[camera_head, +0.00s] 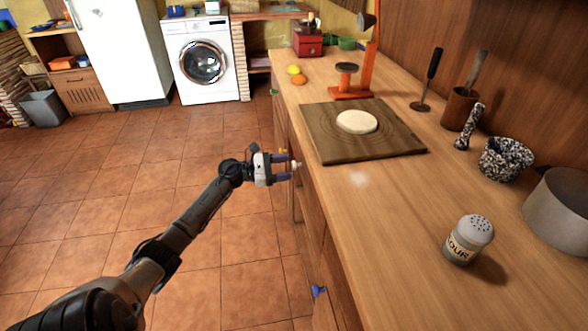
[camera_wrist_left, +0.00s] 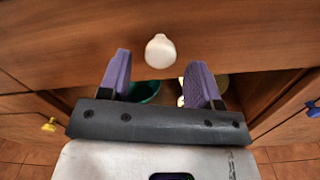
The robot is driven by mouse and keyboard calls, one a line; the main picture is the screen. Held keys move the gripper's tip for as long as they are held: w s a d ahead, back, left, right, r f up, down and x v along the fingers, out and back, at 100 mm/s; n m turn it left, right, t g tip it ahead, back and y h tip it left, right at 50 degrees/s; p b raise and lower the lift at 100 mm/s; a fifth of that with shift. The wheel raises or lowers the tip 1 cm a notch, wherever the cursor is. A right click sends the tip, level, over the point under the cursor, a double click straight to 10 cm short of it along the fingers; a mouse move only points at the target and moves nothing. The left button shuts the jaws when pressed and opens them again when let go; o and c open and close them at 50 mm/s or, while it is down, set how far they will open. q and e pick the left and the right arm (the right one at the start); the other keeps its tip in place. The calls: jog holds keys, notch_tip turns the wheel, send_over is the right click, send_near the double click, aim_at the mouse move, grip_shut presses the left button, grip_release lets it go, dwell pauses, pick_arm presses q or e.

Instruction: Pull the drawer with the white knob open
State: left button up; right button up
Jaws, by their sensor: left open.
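The white knob (camera_wrist_left: 160,50) sits on a wooden drawer front (camera_wrist_left: 70,40) in the left wrist view. It also shows as a small pale spot at the counter's side in the head view (camera_head: 297,165). My left gripper (camera_wrist_left: 159,74) is open, with its two purple fingers pointing at the drawer front. The knob lies ahead of the gap between the fingertips, apart from both fingers in that view. In the head view the gripper (camera_head: 293,164) is right at the counter's side. The drawer looks shut. My right gripper is in neither view.
Below the drawer is an open space with a green bowl (camera_wrist_left: 144,92). A yellow knob (camera_wrist_left: 49,125) and a blue knob (camera_wrist_left: 313,110) flank it. The countertop holds a board with dough (camera_head: 357,121) and a flour shaker (camera_head: 468,240). The tiled floor (camera_head: 110,185) is clear.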

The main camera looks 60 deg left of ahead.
aim_at(294, 166)
pick_arm(q)
jog(key=shift+b+x, duration=0.3)
jog(key=shift+x, duration=1.45)
jog(key=shift+s, duration=0.1)
jog(key=shift+c, duration=0.4)
grip_shut()
